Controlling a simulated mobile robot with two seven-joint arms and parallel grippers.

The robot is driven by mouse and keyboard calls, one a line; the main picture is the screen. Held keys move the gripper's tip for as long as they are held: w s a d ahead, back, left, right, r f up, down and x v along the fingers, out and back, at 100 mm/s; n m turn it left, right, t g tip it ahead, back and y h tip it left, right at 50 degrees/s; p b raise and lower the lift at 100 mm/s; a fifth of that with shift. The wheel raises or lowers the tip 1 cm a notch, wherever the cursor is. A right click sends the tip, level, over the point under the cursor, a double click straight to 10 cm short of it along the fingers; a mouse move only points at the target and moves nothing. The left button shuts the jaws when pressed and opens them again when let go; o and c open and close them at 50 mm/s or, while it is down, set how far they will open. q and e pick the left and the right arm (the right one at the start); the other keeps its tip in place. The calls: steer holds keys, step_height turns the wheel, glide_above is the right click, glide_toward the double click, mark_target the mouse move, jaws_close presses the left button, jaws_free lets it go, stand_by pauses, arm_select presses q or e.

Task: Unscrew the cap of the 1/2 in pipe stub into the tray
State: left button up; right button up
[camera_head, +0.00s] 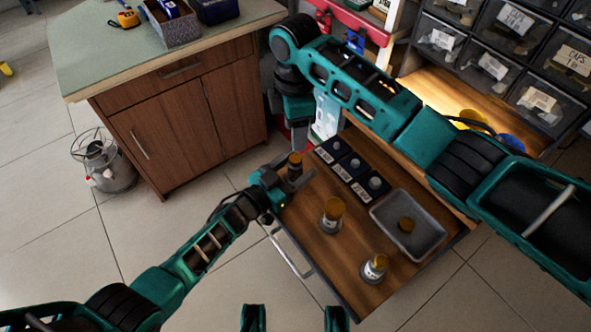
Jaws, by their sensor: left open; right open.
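Three capped pipe stubs stand on the wooden top: one at the far left corner (295,170), one in the middle (332,217) and one near the front (375,268). Each has a brass-coloured cap; I cannot read which is 1/2 in.
Three dark labelled blocks (350,167) with grey fittings line the back of the wooden top (310,240). A cabinet (185,120) stands at the left and parts bins (490,65) at the back right. My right arm spans above the back edge. Floor is clear at front left.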

arm_select(q)
jaws_close()
stand_by(0.7)
